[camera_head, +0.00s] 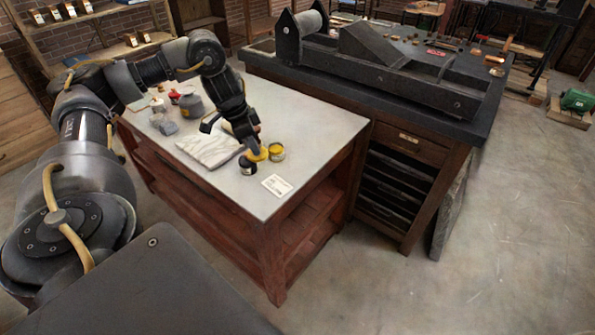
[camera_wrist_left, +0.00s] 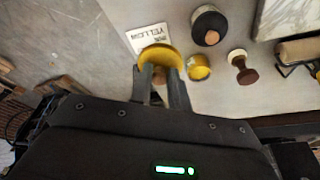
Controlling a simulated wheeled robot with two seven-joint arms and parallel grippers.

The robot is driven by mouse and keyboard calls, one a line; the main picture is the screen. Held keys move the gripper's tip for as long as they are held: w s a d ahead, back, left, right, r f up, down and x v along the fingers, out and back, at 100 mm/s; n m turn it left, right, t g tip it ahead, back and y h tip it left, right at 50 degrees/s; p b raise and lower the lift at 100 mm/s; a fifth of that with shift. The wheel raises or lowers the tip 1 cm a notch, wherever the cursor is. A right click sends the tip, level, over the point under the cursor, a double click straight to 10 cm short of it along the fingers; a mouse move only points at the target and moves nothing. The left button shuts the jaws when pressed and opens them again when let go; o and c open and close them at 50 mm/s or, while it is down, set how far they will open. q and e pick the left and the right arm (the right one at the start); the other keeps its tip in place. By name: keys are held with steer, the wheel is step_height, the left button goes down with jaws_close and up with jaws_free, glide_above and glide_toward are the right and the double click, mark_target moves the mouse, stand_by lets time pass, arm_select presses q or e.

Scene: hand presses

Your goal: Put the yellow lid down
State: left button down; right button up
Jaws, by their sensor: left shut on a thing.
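My left gripper (camera_head: 252,143) is shut on the yellow lid (camera_head: 257,154). In the left wrist view the lid (camera_wrist_left: 162,54) is a round yellow disc, with a wood-coloured knob between the two fingers (camera_wrist_left: 161,80). It partly covers a white card (camera_wrist_left: 143,36) marked YELLOW in that view. The card (camera_head: 277,185) lies on the pale tabletop. I cannot tell how far the lid is above the table. An open yellow tin (camera_head: 277,152) stands just right of the lid in the head view; it also shows in the wrist view (camera_wrist_left: 199,70). My right gripper is not in view.
A black tin (camera_head: 247,167) stands close to the lid. A dark bench with a press (camera_head: 390,70) stands behind.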

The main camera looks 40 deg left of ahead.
arm_select(q)
steer(key=shift+s+a+r, duration=0.15)
steer(key=shift+a+r, duration=0.05)
steer(key=shift+a, duration=0.35)
steer(key=w+d+f, duration=0.1)
steer(key=w+f, duration=0.2)
steer(key=w, duration=0.1)
steer(key=w+d+f+b, duration=0.1)
steer(key=w+d+f, duration=0.1)
steer(key=w, duration=0.2)
steer(key=w+d+f+b, duration=0.1)
steer(key=w+d+f, duration=0.1)
steer(key=w+f, duration=0.1)
steer(key=shift+w+d+f, duration=0.1)
steer(key=shift+w+f, duration=0.2)
steer(key=shift+w, duration=0.1)
steer(key=shift+w+d+f, duration=0.1)
steer(key=shift+w+f, duration=0.15)
steer(key=shift+f, duration=0.15)
steer(key=shift+w+d+f, duration=0.15)
steer(key=shift+w+f, duration=0.1)
steer(key=shift+f, duration=1.6)
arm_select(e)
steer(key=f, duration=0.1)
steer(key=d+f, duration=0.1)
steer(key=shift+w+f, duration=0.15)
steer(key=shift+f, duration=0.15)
